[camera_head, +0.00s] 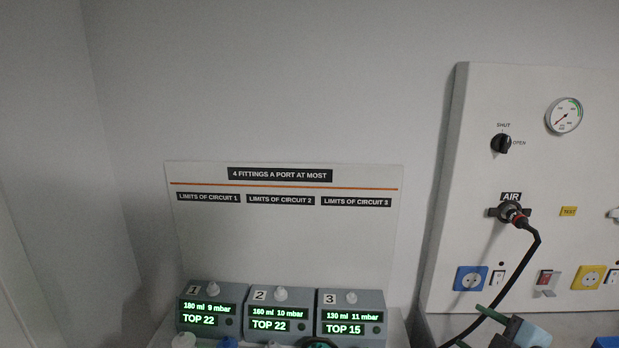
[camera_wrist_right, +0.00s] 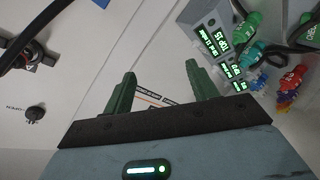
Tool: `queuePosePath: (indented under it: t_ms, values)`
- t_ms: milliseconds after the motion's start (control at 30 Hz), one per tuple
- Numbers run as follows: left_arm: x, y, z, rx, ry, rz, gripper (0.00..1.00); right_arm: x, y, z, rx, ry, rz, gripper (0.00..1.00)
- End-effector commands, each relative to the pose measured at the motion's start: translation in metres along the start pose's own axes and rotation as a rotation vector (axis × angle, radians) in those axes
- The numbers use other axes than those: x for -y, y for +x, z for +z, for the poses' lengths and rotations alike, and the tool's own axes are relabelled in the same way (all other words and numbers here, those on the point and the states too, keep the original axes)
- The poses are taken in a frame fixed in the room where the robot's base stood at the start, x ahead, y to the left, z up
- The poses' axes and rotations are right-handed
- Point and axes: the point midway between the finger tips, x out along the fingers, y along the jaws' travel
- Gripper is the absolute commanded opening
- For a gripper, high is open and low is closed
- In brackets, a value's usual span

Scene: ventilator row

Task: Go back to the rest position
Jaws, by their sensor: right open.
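My right gripper (camera_head: 482,320) shows at the bottom right of the head view, in front of the lower part of the wall panel. In the right wrist view its two green fingers (camera_wrist_right: 160,75) stand wide apart with nothing between them. My left gripper is not in view.
Three numbered ventilator units (camera_head: 281,313) with lit displays stand below a limits board (camera_head: 285,225). A wall panel (camera_head: 470,200) carries a gauge, a knob and a black hose (camera_head: 534,250) at AIR. Coloured fittings (camera_wrist_right: 248,22) cluster beside the units in the wrist view.

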Motion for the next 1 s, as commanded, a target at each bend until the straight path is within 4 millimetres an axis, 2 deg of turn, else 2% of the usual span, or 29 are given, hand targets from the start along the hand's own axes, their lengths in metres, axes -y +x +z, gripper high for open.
queuePosePath:
  t_ms: [33,267,467,600,700,800,900,1000]
  values:
    - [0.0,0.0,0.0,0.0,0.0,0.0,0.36,0.029,0.003,0.01,0.006,0.07,-0.028,0.58]
    - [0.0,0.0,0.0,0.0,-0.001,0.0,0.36,0.146,-0.002,0.047,0.062,0.35,-0.109,0.58]
    - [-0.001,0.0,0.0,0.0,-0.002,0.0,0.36,0.25,-0.031,0.073,0.163,0.59,-0.153,0.58]
    - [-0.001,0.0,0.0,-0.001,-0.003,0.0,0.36,0.317,-0.062,0.084,0.256,0.744,-0.167,0.58]
    - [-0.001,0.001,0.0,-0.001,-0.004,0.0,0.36,0.355,-0.084,0.088,0.317,0.829,-0.17,0.58]
    - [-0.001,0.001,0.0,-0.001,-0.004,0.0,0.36,0.38,-0.1,0.089,0.361,0.885,-0.169,0.58]
    - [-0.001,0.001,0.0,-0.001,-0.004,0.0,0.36,0.394,-0.109,0.089,0.387,0.914,-0.169,0.58]
    - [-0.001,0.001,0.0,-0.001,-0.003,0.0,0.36,0.398,-0.113,0.09,0.396,0.923,-0.169,0.58]
